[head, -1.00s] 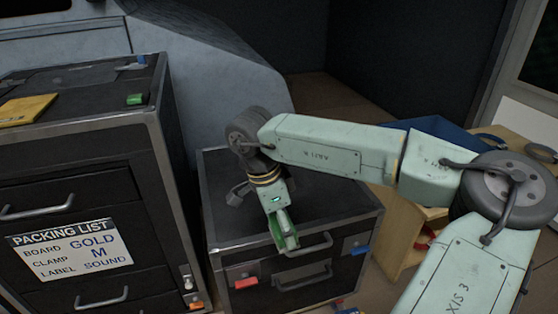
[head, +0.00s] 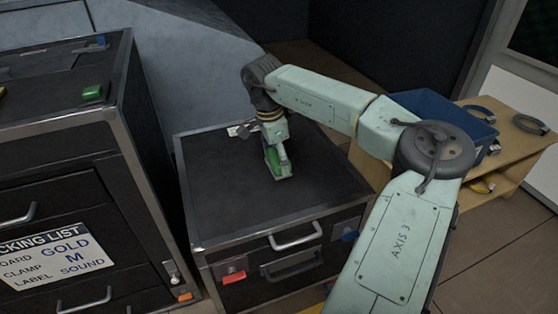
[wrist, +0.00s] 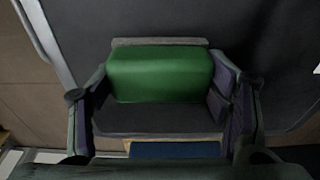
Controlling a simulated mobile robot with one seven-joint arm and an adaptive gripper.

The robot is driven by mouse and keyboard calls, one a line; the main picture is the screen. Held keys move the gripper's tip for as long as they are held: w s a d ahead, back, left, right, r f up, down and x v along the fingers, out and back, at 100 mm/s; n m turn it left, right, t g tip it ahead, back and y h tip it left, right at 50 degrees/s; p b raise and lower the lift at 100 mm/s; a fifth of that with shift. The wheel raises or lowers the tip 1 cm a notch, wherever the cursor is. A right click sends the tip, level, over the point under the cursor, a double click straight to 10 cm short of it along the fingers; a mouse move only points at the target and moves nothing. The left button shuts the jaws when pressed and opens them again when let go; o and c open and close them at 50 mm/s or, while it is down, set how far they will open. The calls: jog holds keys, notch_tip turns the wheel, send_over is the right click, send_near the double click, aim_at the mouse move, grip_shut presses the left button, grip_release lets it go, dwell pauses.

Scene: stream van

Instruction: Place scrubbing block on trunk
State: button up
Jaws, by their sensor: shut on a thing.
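The green scrubbing block (head: 272,159) is between the fingers of my gripper (head: 279,170). It also shows in the wrist view (wrist: 160,75), with a finger on each side and a grey-black layer along its near side. My gripper is shut on it and points down over the middle of the black trunk (head: 225,200). The trunk has metal edges and a flat dark top. The block is at or just above this top; I cannot tell whether it touches.
A taller black cabinet (head: 60,165) with a packing list stands at left, with a green item (head: 92,92) on top. A small light object (head: 237,130) lies at the trunk's back edge. A blue bin (head: 440,110) stands on a wooden shelf (head: 520,150) at right. The trunk's front top is clear.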

aim_at(273, 152)
jog(key=shift+w+d+f, duration=0.1)
jog(key=shift+w+d, duration=0.15)
jog(key=shift+w, duration=0.7)
jog(key=shift+f, duration=1.8)
jog(key=o, duration=1.1)
jog(key=shift+r, duration=0.1)
jog(key=r, duration=0.4)
jog(key=a+r, duration=0.1)
jog(key=r, duration=0.7)
jog(key=shift+s+a, duration=0.2)
jog(key=shift+a, duration=0.15)
jog(key=shift+f, duration=0.1)
